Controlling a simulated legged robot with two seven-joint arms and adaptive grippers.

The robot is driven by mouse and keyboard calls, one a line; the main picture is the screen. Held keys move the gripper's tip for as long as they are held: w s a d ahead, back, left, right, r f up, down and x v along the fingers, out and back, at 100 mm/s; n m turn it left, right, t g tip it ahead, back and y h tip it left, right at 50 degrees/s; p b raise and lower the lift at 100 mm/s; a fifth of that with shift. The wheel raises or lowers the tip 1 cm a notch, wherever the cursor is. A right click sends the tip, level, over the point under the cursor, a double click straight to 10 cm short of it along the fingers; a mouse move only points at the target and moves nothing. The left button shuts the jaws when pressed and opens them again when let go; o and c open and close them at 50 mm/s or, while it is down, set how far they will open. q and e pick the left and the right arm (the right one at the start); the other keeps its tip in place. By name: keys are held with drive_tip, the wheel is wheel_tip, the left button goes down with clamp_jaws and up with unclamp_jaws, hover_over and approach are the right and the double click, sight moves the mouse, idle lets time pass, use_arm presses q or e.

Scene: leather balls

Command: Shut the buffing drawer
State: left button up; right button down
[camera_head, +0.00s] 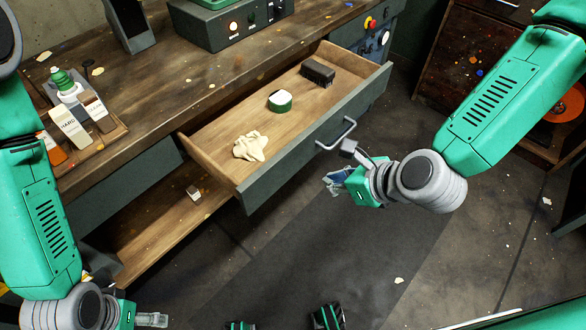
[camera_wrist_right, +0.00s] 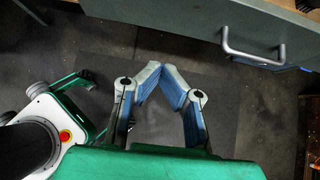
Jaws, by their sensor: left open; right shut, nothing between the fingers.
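The buffing drawer (camera_head: 290,150) is pulled out of the workbench. It has a grey-green front and a metal bar handle (camera_head: 336,134). Inside lie a crumpled cream cloth (camera_head: 250,146), a round green tin with a white top (camera_head: 280,101) and a dark brush-like block (camera_head: 318,72). My right gripper (camera_head: 338,182) is shut and empty, just in front of and below the handle, apart from it. In the right wrist view its fingertips meet (camera_wrist_right: 162,68), and the handle (camera_wrist_right: 252,52) is at upper right. My left gripper (camera_head: 152,320) is open at the bottom left, far from the drawer.
A wooden tray (camera_head: 112,132) with bottles and boxes stands on the bench (camera_head: 180,80) at left. A grey-green device with buttons (camera_head: 225,25) is at the back. An open lower shelf (camera_head: 165,235) holds a small block. The floor before the drawer is clear.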

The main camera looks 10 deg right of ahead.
sight(288, 170)
drive_tip(key=x, duration=0.3)
drive_tip(key=b+x, duration=0.1)
drive_tip(key=x, duration=0.2)
drive_tip(key=a+r+x, duration=0.1)
drive_tip(key=x, duration=0.3)
drive_tip(key=shift+w+r, duration=0.15)
drive_tip(key=shift+w, duration=0.2)
drive_tip(key=shift+w+a+b, duration=0.3)
drive_tip(key=shift+w+a, duration=0.05)
drive_tip(key=shift+w, duration=0.35)
drive_tip(key=shift+a, duration=0.1)
